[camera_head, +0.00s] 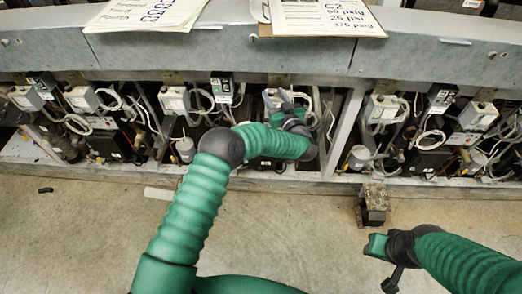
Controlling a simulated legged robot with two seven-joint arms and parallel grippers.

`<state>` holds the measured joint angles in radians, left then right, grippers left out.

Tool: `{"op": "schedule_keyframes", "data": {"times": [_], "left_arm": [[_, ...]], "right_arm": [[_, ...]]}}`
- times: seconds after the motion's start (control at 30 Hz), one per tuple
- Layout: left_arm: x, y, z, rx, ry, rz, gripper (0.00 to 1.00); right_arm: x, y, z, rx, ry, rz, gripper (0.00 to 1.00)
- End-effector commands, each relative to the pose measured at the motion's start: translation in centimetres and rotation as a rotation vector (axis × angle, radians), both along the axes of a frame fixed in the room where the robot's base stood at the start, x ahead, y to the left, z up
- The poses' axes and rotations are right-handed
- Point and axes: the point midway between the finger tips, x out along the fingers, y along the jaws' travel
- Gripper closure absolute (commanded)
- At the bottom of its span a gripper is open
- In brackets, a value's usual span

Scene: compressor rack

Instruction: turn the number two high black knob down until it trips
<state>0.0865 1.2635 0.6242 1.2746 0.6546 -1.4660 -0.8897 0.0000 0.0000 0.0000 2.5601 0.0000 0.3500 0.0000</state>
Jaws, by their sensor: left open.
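My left arm reaches in from the bottom left, and my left gripper (290,103) is at the rack opening below the sheet marked C2. It is open, in front of a pale grey control box (271,99). The number two high black knob cannot be made out; it is too small or hidden by my gripper. A black control box (222,86) with a pale label hangs just left of my gripper. My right gripper (380,258) is low on the right above the floor, well away from the rack; whether its fingers are apart is unclear.
The compressor rack (420,60) spans the view, with grey boxes, looped cables and dark compressors inside. A metal upright (346,130) stands right of my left gripper. Paper sheets (325,17) lie on top. A small rusty block (375,204) sits on the otherwise mostly clear concrete floor.

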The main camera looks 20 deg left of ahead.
Motion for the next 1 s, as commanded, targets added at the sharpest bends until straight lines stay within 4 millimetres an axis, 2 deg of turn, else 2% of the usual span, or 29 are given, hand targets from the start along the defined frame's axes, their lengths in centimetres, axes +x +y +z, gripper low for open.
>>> {"op": "schedule_keyframes", "data": {"times": [0.03,0.07,0.27,0.33,0.9,0.97,1.0], "left_arm": [[-0.2,0.5,0.5,0.000,0.006,-0.048,0.56],[-0.3,0.6,0.5,0.001,0.006,-0.082,0.56],[-0.6,1.3,-0.1,-0.005,0.005,-0.334,0.56],[-2.0,0.0,0.0,-0.002,0.003,-0.355,0.56],[-15.0,-4.6,-0.1,0.000,0.005,-0.350,0.56],[-16.3,-5.1,-0.1,0.000,0.003,-0.351,0.56],[-16.1,-5.4,0.6,-0.006,0.014,-0.382,0.56]], "right_arm": [[0.0,0.0,1.1,0.000,0.000,0.000,0.64],[0.0,0.0,1.3,0.000,0.000,0.000,0.64],[0.0,0.0,1.5,0.000,0.000,0.000,0.64],[0.0,0.0,1.6,0.000,0.000,0.000,0.64],[0.0,0.0,1.9,0.000,0.000,0.000,0.64],[0.0,0.0,1.9,0.000,0.000,0.000,0.64],[0.0,0.0,2.2,0.000,0.000,0.000,0.64]]}}
